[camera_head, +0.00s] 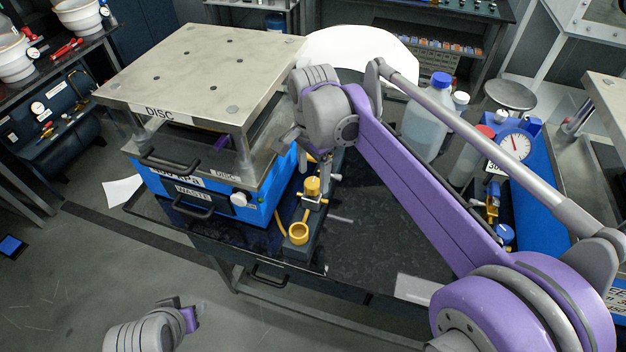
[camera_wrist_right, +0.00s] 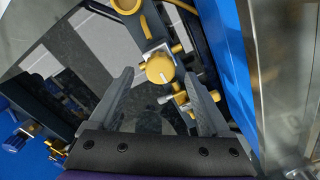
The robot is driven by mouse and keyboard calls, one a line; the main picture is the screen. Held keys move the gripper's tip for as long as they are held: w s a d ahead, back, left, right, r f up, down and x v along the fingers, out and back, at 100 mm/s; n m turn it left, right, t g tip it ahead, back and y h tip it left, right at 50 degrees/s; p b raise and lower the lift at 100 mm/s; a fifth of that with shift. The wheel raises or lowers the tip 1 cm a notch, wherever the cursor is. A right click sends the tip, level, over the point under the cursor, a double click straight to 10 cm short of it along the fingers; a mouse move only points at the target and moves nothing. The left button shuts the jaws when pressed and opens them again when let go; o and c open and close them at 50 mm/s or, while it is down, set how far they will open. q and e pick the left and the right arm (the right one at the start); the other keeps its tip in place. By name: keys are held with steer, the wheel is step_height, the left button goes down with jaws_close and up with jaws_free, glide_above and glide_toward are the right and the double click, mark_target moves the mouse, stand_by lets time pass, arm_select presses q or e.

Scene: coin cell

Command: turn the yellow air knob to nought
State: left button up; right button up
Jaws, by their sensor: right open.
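The yellow air knob (camera_head: 312,186) sits on top of a small metal valve body beside the blue unit. In the right wrist view, the knob (camera_wrist_right: 159,68) shows a short pale line on its face. My right gripper (camera_wrist_right: 160,80) is open, its two fingers on either side of the knob in that view, with gaps between. In the head view, my right gripper (camera_head: 316,160) is just above the knob, partly hidden by its own wrist. My left gripper (camera_head: 192,316) is low at the left, away from the bench; its fingers do not show clearly.
Bottles (camera_head: 428,118) and a dial gauge (camera_head: 516,146) stand to the right. The dark bench top (camera_head: 375,235) is clear in front.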

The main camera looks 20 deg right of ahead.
steer(key=shift+f, duration=1.25)
jaws_close()
